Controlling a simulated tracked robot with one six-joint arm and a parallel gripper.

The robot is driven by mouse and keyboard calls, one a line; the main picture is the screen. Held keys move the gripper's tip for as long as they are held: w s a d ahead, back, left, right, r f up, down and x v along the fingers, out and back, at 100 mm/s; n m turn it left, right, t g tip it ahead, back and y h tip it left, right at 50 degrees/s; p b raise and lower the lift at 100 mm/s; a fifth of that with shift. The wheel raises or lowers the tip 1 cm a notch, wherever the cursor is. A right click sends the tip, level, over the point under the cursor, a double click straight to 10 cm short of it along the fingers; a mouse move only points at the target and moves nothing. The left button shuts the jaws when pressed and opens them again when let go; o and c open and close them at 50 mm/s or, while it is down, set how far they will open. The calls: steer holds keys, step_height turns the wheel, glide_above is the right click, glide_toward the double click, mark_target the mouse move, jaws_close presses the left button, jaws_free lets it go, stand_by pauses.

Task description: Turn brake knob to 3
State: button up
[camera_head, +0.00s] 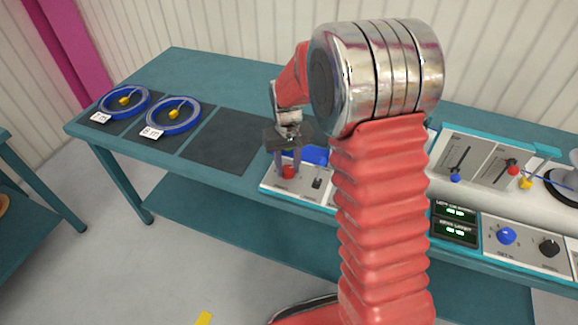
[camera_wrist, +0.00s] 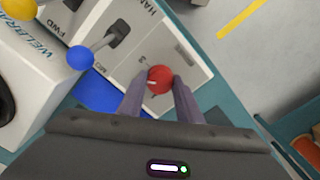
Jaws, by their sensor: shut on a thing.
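The red knob (camera_head: 288,172) sits on a pale control panel on the teal bench. In the wrist view the same knob (camera_wrist: 160,80) shows a short white mark on its left side, and a printed 3 is on the panel to its upper left. My gripper (camera_head: 289,163) reaches down onto the knob, one finger on each side. In the wrist view my gripper (camera_wrist: 161,86) is shut on the red knob. My fingers and gripper body hide part of the panel around the knob, so I cannot read its name or the other numbers.
A lever with a blue ball (camera_wrist: 80,57) stands near the knob. A blue knob (camera_head: 506,236) and a black knob (camera_head: 548,248) are on the right panel. Two blue cable reels (camera_head: 192,124) lie at the left, with an empty dark mat (camera_head: 226,150) nearby.

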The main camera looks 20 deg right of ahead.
steer(key=m, duration=0.3)
steer(key=shift+s+f+m, duration=0.1)
steer(key=shift+m, duration=2.2)
steer(key=o, duration=1)
steer(key=shift+o, duration=0.2)
